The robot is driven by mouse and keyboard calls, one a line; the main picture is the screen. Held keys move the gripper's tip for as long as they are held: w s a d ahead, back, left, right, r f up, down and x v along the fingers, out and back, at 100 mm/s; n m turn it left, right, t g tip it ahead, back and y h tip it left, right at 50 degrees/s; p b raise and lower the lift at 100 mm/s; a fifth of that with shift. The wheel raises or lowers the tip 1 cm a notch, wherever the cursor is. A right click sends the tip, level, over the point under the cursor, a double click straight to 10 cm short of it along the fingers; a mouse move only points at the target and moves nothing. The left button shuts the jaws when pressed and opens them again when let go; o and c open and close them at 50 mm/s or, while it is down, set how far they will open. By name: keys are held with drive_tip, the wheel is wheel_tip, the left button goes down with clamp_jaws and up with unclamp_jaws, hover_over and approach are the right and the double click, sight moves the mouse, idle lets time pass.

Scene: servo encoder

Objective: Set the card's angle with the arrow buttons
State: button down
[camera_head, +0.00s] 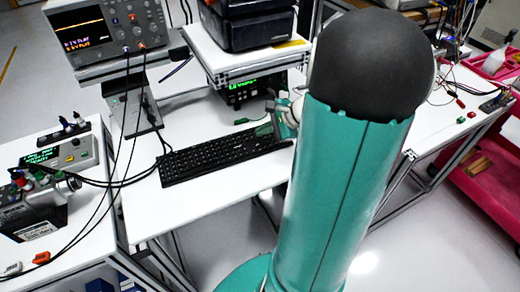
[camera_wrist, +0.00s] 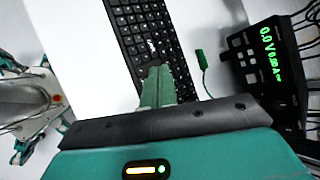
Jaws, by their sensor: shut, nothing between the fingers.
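The black keyboard (camera_head: 222,152) lies on the white desk, and it also shows in the wrist view (camera_wrist: 146,30). My gripper (camera_head: 284,118) is at the keyboard's right end in the head view, partly hidden behind my own arm. In the wrist view my gripper (camera_wrist: 157,72) is shut and empty, its green fingers over the keyboard's near end. The fingers cover some keys. I cannot tell whether the tips touch a key, and the arrow buttons cannot be picked out. No card can be made out with certainty.
A black power supply (camera_wrist: 262,62) with green digits stands right of the keyboard in the wrist view. A small green piece on a wire (camera_wrist: 200,58) lies between them. An oscilloscope (camera_head: 108,30) stands behind the desk. Bare desk (camera_head: 195,205) lies in front of the keyboard.

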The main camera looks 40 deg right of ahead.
drive_tip(key=shift+f, duration=2.5)
drive_tip(key=shift+f, duration=0.45)
drive_tip(key=shift+f, duration=0.35)
idle(0.5)
drive_tip(key=shift+r, duration=0.8)
drive_tip(key=shift+r, duration=0.1)
drive_tip(key=shift+r, duration=2.4)
